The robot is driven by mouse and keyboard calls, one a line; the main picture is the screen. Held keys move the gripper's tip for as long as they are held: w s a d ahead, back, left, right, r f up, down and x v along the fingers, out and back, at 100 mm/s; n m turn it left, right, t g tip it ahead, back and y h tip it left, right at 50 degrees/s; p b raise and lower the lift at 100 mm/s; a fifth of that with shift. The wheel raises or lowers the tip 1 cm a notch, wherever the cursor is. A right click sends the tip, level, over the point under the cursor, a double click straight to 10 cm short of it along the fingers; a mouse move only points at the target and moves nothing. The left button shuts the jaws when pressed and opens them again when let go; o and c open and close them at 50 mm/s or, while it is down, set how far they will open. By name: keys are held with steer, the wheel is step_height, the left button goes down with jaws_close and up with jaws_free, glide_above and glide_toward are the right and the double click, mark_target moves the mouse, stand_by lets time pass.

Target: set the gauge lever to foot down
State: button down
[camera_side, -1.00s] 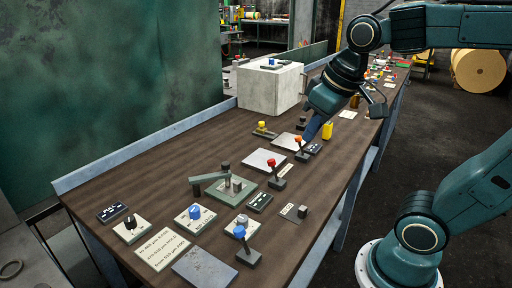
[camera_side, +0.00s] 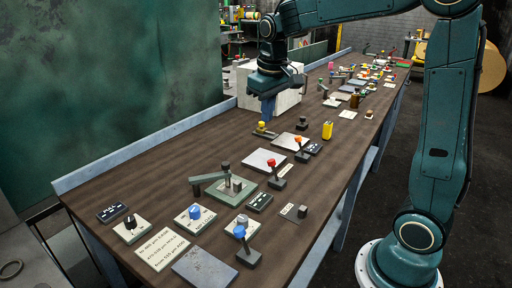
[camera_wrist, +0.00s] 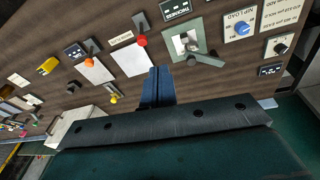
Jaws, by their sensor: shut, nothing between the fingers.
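A green plate (camera_side: 232,196) sits mid-table, bearing a grey-green bar (camera_side: 207,178) and dark upright blocks. A dark label (camera_side: 259,202) lies beside it, and in the wrist view this label (camera_wrist: 177,8) seems to read "thickness". The plate (camera_wrist: 172,43) shows there at upper right, with the bar (camera_wrist: 206,60) across its edge. I cannot tell for sure which part is the gauge lever, or its setting. My gripper (camera_side: 267,119) points down, shut and empty, beyond the plate and beside the concrete-coloured block. Its fingers (camera_wrist: 158,88) show together in the wrist view, apart from the plate.
A red-knobbed lever (camera_side: 273,168), an orange-knobbed lever (camera_side: 299,143) and a yellow-knobbed lever (camera_side: 262,127) stand between and around flat plates. A blue knob (camera_side: 195,211) and blue-topped lever (camera_side: 241,236) are nearer. The concrete-coloured block (camera_side: 289,101) stands behind my gripper. Bare wood lies left of centre.

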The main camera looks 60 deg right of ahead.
mark_target(273, 170)
steer(key=w+d+f+m+g, duration=0.1)
steer(key=w+d+f+g, duration=0.1)
steer(key=w+d+f, duration=0.5)
steer(key=shift+w+d+f, duration=0.3)
steer(key=shift+w+f, duration=0.85)
steer(key=shift+f, duration=0.1)
steer(key=shift+f, duration=0.15)
steer(key=f, duration=0.9)
steer(key=shift+s+d+f, duration=0.3)
steer(key=shift+s+d, duration=0.05)
steer(key=shift+d, duration=0.05)
steer(key=shift+s+a+r, duration=0.2)
steer(key=shift+s+r, duration=0.05)
steer(key=shift+s, duration=0.35)
steer(key=shift+s+a+r, duration=0.15)
steer(key=shift+s+r, duration=0.05)
steer(key=shift+s, duration=0.4)
steer(key=shift+s+a+r, duration=0.2)
steer(key=shift+s+r, duration=0.05)
steer(key=shift+s, duration=0.35)
